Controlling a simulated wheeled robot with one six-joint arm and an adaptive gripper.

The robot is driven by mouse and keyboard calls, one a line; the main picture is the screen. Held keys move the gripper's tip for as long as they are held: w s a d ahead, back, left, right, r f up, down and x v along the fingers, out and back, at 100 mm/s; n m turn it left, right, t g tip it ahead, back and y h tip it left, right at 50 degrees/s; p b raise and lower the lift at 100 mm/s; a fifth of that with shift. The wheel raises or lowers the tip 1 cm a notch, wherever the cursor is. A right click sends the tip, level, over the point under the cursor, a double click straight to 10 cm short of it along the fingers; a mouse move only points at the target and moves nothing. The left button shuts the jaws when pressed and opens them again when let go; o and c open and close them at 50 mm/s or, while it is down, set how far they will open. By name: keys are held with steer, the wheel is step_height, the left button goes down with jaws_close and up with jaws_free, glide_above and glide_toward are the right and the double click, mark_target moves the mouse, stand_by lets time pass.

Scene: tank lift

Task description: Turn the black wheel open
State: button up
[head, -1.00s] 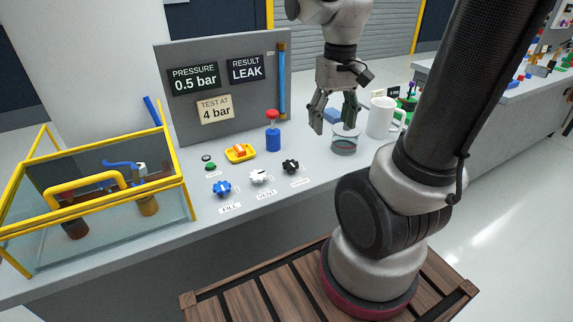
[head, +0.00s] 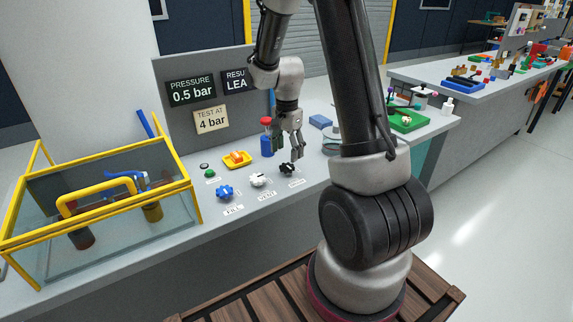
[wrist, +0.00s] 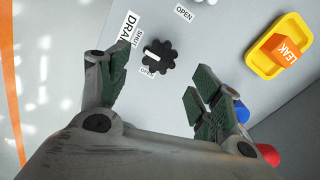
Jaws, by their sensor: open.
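The black wheel (head: 287,169) is a small lobed knob on the grey bench, right of the white wheel (head: 258,180) and the blue wheel (head: 225,191). In the wrist view the black wheel (wrist: 160,57) lies beyond and between my fingertips, with a white pointer mark on it and labels reading OPEN and SHUT beside it. A partly hidden label (wrist: 128,32) starts with DRA. My gripper (head: 289,150) is open and empty, pointing down just above the black wheel, apart from it as far as I can tell. It also shows in the wrist view (wrist: 158,85).
A red-topped blue bottle (head: 267,138) stands close behind my gripper. A yellow tray (head: 237,160) with an orange LEAK block is left of it. The sign panel (head: 205,75) reads 0.5 bar. A yellow-framed glass tank (head: 100,210) stands at left.

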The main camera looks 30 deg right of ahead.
mark_target(287, 165)
step_height(287, 165, down, 6)
steer(key=shift+r, duration=0.2)
steer(key=c, duration=1)
